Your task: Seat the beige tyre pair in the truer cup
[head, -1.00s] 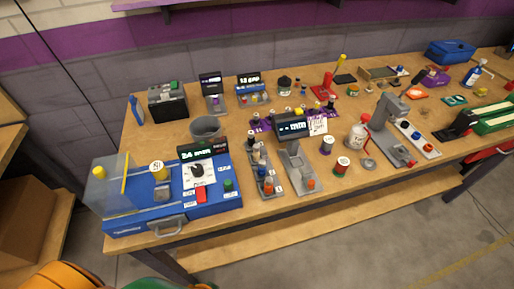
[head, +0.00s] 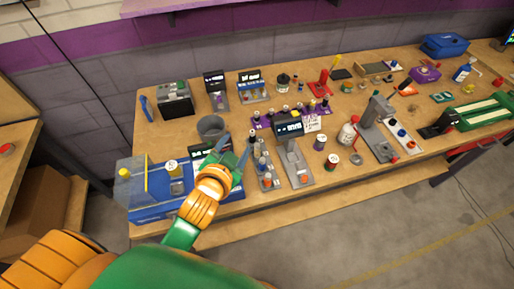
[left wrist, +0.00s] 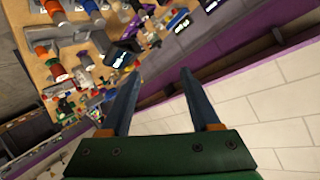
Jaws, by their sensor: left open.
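My left gripper (head: 236,150) is open and empty, in front of the blue machine's right end and beside the grey rack (head: 268,185). Its two dark fingers also show in the left wrist view (left wrist: 160,76), spread apart with nothing between them. The rack holds several small dark, grey and orange parts. I cannot single out the beige tyre pair among them for certain. The blue machine (head: 150,213) stands at the bench's left front, with a clear guard and a grey block (head: 177,187) on top. My gripper and forearm hide its right part and dial. I cannot clearly make out the truer cup.
A grey bin (head: 212,127) stands behind the gripper. Right of the rack is a grey stand with a dark display (head: 289,129). Bare bench shows along the front edge.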

